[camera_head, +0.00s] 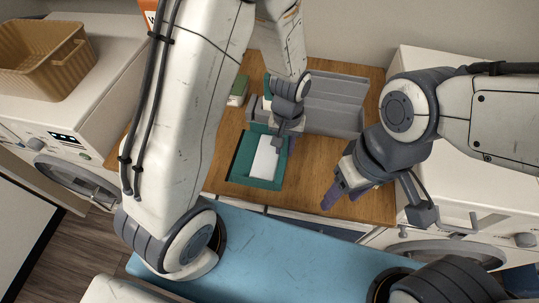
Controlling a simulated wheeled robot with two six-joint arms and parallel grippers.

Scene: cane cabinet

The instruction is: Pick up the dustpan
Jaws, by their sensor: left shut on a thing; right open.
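The teal dustpan (241,168), with a pale area in its middle, is over the wooden top in the middle of the view. My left gripper (284,138) is shut on the dustpan at its far right side, and hides part of it. I cannot tell whether the dustpan rests on the wood or is slightly raised. My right gripper (343,191) is open and empty, to the right of the dustpan and apart from it.
A grey upright holder (335,100) stands behind the dustpan on the wooden top (310,180). A small green box (238,92) is at the back left. White washing machines flank the top; a brown basket (45,60) sits on the left one.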

